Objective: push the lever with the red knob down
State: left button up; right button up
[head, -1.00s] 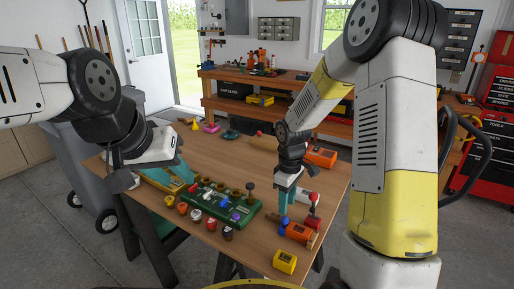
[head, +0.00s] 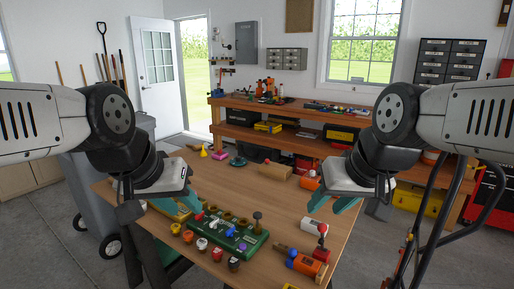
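A red round knob (head: 323,228) sits on top of a short upright lever at the right front of the wooden table. The lever rises from a small red base (head: 320,254) beside an orange cylinder (head: 306,263) with a blue part. My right gripper (head: 335,201) is raised behind and above the knob, apart from it, with its teal fingers spread and empty. My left gripper (head: 178,206) hangs near the table's left side, above a yellow tool, its teal fingers apart and empty.
A green block (head: 228,236) with coloured pegs stands at the front, several small coloured jars (head: 202,246) before it. A white cylinder (head: 312,225) lies behind the knob. The table's middle (head: 255,190) is mostly clear.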

aim_at(322, 228)
jog(key=l+u, duration=0.15)
jog(key=l, duration=0.25)
jog(key=k+l+u, duration=0.15)
jog(key=l, duration=0.25)
jog(key=l+u, duration=0.1)
jog(key=l, duration=0.25)
jog(key=k+l+u, duration=0.15)
jog(key=l, duration=0.25)
jog(key=k+l+u, duration=0.15)
jog(key=l, duration=0.2)
jog(key=l+u, duration=0.15)
jog(key=l, duration=0.2)
jog(key=i+j+z, duration=0.1)
jog(key=z, duration=0.4)
jog(key=i+j, duration=0.05)
jog(key=i, duration=0.05)
